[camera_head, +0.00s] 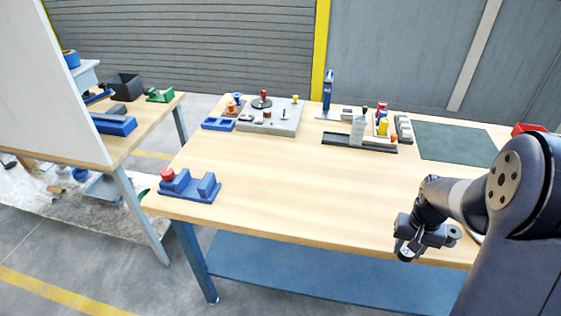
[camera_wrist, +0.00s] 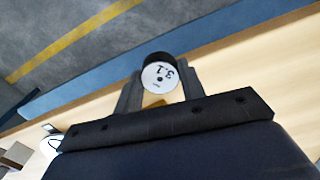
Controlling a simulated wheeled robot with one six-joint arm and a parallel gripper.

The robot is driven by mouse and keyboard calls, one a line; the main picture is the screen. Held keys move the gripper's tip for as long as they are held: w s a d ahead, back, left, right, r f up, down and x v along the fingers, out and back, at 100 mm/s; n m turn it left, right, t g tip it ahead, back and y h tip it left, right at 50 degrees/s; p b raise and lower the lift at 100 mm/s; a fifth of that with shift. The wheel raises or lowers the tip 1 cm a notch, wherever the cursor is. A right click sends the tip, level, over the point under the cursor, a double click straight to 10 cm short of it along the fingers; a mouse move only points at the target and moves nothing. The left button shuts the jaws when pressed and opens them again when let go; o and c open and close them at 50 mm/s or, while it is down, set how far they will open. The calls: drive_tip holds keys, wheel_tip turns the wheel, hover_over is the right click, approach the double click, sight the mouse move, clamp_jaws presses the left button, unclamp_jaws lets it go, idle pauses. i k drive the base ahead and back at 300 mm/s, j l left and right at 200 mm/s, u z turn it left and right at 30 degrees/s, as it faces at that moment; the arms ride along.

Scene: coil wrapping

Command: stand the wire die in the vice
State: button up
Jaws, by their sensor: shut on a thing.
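My gripper (camera_head: 405,248) is at the front right of the workbench, near its front edge. In the wrist view its two fingers (camera_wrist: 160,90) are shut on the wire die (camera_wrist: 158,76), a short dark cylinder with a white round face marked 3.1. The face points at the wrist camera. The blue vice (camera_head: 190,187), with a red knob (camera_head: 167,174) and a gap between two upright blocks, is at the bench's front left corner, far from my gripper. Its gap looks empty.
The wooden benchtop (camera_head: 290,195) is clear between my gripper and the vice. Along the back stand a grey plate with knobs (camera_head: 270,122), a dark tray (camera_head: 345,142), small coloured tools and a green mat (camera_head: 455,143). A white panel (camera_head: 45,70) and side table are at left.

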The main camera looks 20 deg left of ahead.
sight(195, 187)
drive_tip(key=j+z, duration=0.1)
drive_tip(key=j, duration=0.3)
drive_tip(key=k+j+z, duration=0.1)
drive_tip(key=j, duration=0.3)
drive_tip(key=k+j+z, duration=0.1)
drive_tip(key=j, duration=0.3)
drive_tip(key=k+j+z, duration=0.1)
drive_tip(key=j, duration=0.3)
drive_tip(key=k+j+z, duration=0.1)
drive_tip(key=j, duration=0.3)
drive_tip(key=j+z, duration=0.1)
drive_tip(key=j, duration=0.3)
drive_tip(key=k+j, duration=0.15)
drive_tip(key=j, duration=0.3)
drive_tip(key=j+z, duration=0.15)
drive_tip(key=j, duration=0.25)
drive_tip(key=k+j+z, duration=0.1)
drive_tip(key=j, duration=0.3)
drive_tip(key=k+j, duration=0.15)
drive_tip(key=j, duration=0.25)
drive_tip(key=z, duration=0.05)
